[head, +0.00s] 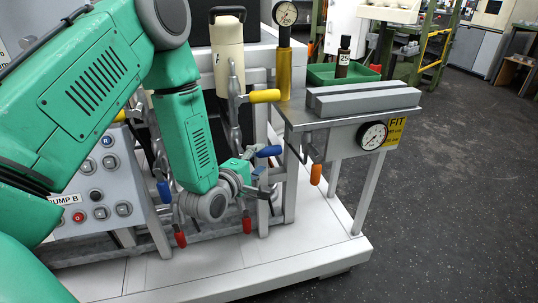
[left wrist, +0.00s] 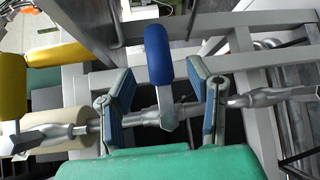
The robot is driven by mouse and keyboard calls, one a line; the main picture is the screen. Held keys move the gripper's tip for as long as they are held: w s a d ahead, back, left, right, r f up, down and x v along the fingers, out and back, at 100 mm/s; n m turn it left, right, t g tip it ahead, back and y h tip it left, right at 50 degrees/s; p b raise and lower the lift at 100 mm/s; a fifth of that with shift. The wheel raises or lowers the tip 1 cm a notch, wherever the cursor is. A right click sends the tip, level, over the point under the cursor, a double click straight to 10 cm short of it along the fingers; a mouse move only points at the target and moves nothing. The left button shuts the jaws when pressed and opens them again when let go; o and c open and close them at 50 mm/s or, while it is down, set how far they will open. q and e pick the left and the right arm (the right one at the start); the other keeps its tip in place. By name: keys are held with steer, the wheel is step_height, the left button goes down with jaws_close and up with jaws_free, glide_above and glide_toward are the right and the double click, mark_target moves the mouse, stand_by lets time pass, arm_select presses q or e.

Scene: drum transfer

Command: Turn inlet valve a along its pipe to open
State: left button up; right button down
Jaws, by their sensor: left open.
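A blue valve handle (head: 269,151) sticks out from the pipework in front of my left gripper (head: 260,178). In the left wrist view the blue handle (left wrist: 157,53) rises from a metal valve body (left wrist: 164,118) on a pipe. It stands across the pipe and lies between the two fingers of my left gripper (left wrist: 160,78), with gaps on both sides. The gripper is open and holds nothing. A second blue handle (head: 164,190) is to the left, partly behind my arm. I cannot read a label telling which is inlet valve a. My right gripper is not in view.
Red handles (head: 180,238) hang low near the wrist, and a yellow handle (head: 264,96) is above. An orange handle (head: 316,174) hangs under a metal shelf (head: 350,104) with a gauge (head: 373,135). Frame bars (left wrist: 240,70) run close to the fingers. Open floor lies right.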

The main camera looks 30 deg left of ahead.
mark_target(264, 155)
arm_select(q)
steer(key=w, duration=0.5)
steer(key=shift+w+a+f+b, duration=0.2)
steer(key=shift+f+b, duration=0.2)
jaws_close()
